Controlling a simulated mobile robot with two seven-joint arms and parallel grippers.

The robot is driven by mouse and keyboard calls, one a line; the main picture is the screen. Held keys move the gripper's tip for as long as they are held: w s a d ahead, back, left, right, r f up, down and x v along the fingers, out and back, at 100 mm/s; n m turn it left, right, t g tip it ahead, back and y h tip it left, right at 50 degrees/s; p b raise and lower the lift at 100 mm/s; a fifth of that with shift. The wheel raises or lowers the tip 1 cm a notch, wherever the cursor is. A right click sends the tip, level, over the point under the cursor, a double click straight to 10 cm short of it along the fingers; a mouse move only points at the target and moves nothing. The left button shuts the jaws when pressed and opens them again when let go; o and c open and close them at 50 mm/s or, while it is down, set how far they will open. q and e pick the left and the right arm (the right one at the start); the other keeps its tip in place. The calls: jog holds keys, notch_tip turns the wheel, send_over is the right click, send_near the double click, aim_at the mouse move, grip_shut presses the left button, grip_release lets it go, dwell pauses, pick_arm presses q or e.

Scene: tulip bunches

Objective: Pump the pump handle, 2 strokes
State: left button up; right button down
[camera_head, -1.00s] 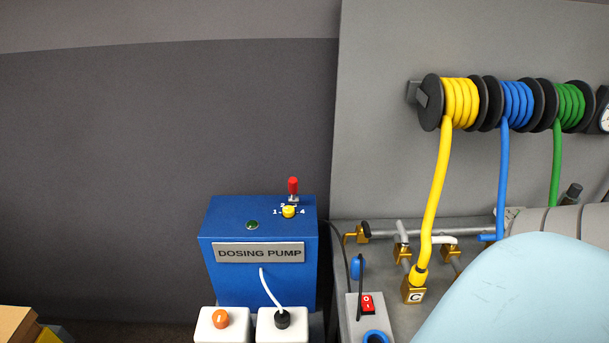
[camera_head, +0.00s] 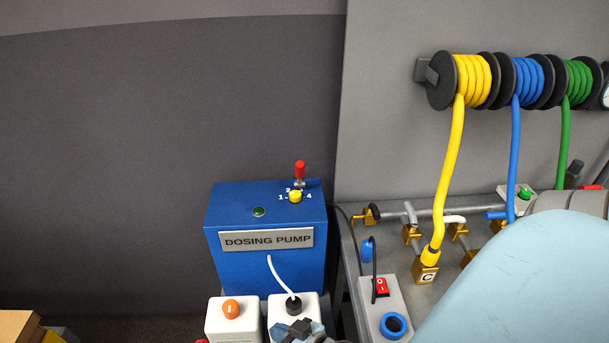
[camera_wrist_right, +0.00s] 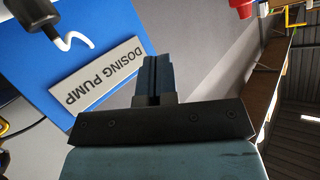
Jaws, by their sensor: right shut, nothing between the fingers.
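The blue dosing pump (camera_head: 265,265) stands left of the grey bench in the head view, its front plate marked DOSING PUMP. On its top a red-tipped upright handle (camera_head: 300,170) stands behind a yellow knob (camera_head: 295,197) with numbers around it. My right gripper (camera_head: 298,328) is at the bottom edge of the head view, low in front of the pump and apart from the handle. In the right wrist view its fingers (camera_wrist_right: 151,75) are together and empty, over the pump's face, with the nameplate (camera_wrist_right: 104,80) upside down. My left gripper is out of view.
White bottles with an orange cap (camera_head: 231,309) and a black cap (camera_head: 294,305) stand before the pump; a white tube runs to the black one. At right are a red switch (camera_head: 381,287), brass valves and a yellow hose (camera_head: 449,180). Space above the pump is clear.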

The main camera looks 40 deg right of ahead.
jog(key=w+d+r+m+t+h+b, duration=0.1)
jog(key=w+d+r+m+t+h, duration=0.1)
jog(key=d+m, duration=0.5)
jog(key=w+d+r+m+t+h+b, duration=0.1)
jog(key=w+d+r+m+t+h, duration=0.1)
jog(key=d+r+m+h, duration=0.3)
jog(key=w+d+r+m+t+h+b, duration=0.1)
jog(key=w+d+r+m+h, duration=0.3)
jog(key=d+m, duration=0.5)
jog(key=m+t+h, duration=0.1)
jog(key=h, duration=0.1)
jog(key=shift+w+h, duration=0.35)
jog(key=shift+h, duration=0.05)
jog(key=shift+d, duration=0.1)
jog(key=p, duration=0.2)
send_near(302, 174)
jog(key=x, duration=0.7)
jog(key=shift+w+d+r, duration=0.1)
jog(key=shift+w, duration=0.15)
jog(key=shift+r, duration=0.1)
